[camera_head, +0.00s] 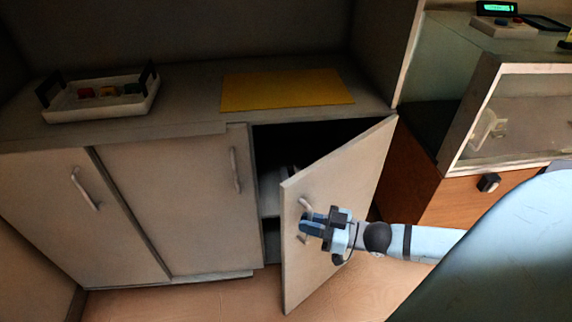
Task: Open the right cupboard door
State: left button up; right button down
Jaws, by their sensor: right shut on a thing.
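The right cupboard door (345,190) stands ajar, swung out toward me, with its hinge side at the right. A dark interior with a pale shelf (268,198) shows in the gap to its left. My right gripper (308,222) is shut on the door's curved metal handle (304,207), near the door's free edge. The fingers cover the lower part of the handle. My left gripper is not in view.
Two closed doors (168,195) with metal handles are to the left. On the counter are a white tray (100,108) with small coloured items and a yellow mat (285,89). A wooden drawer unit (440,207) with a glass case stands right. Floor is clear in front.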

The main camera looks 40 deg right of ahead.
pick_arm(q)
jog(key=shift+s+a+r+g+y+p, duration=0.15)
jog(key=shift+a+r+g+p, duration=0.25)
jog(key=shift+p, duration=1.55)
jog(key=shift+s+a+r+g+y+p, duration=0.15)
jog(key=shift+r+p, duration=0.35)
jog(key=shift+p, duration=1.45)
pick_arm(e)
jog(key=s+d+n+g+y, duration=0.3)
jog(key=s+d+g, duration=0.3)
jog(key=s, duration=0.6)
jog(key=s+d+n+g+y, duration=0.4)
jog(key=s+d+n+g, duration=0.2)
jog(key=s, duration=0.7)
jog(key=shift+d, duration=1.15)
jog(key=shift+s, duration=0.1)
jog(key=c, duration=1.5)
grip_release()
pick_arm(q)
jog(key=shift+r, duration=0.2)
